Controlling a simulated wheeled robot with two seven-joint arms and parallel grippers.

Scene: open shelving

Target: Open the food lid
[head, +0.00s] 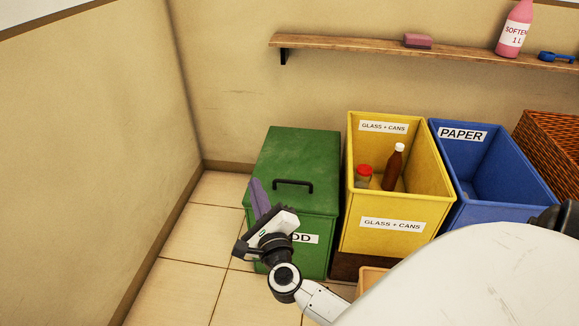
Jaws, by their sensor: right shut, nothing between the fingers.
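The green food bin (318,260) stands on the floor at the left end of a row of bins. Its green lid (300,150) lies flat and closed on top, with a black bar handle (293,183) near its front. My right gripper (257,190) is in front of the bin's left front corner, with its purple fingers pointing up. The fingers are shut and hold nothing. They appear to the left of the handle and apart from it. My gripper partly covers the bin's white label. My left gripper is not in view.
A yellow bin (350,215) for glass and cans holds a bottle (393,170) and a red-capped jar (363,176). A blue paper bin (490,213) and a wicker basket (555,150) stand further right. A wooden shelf (350,46) runs above. Floor is clear left of the green bin.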

